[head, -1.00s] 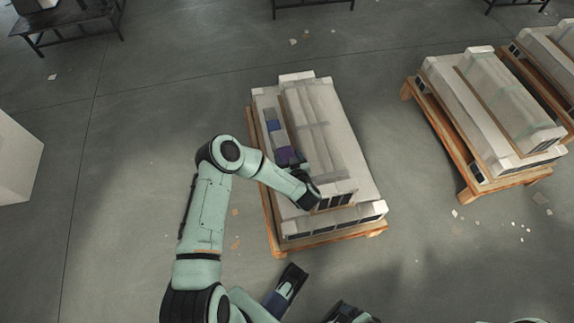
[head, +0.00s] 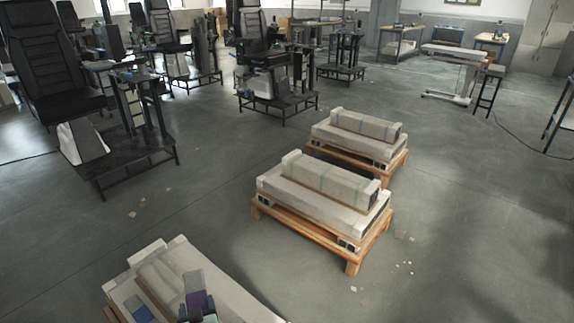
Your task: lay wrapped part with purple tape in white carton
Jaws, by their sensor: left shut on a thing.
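The wrapped part with purple tape (head: 194,283) shows at the bottom edge of the head view, over the nearest pallet load. It is a small greyish block with a dark purple band. My left gripper (head: 198,318) is shut on it at the bottom edge, with the fingers mostly cut off. I cannot tell whether the part touches the load beneath. My right gripper is out of view. I cannot make out a white carton for sure in this view.
A small blue-banded piece (head: 141,314) lies on the nearest load (head: 222,288). Two more loaded pallets (head: 320,228) (head: 357,157) stand beyond it. Black seat stands (head: 135,165) fill the left and back. A white-topped table (head: 455,53) stands far right. The floor between is open.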

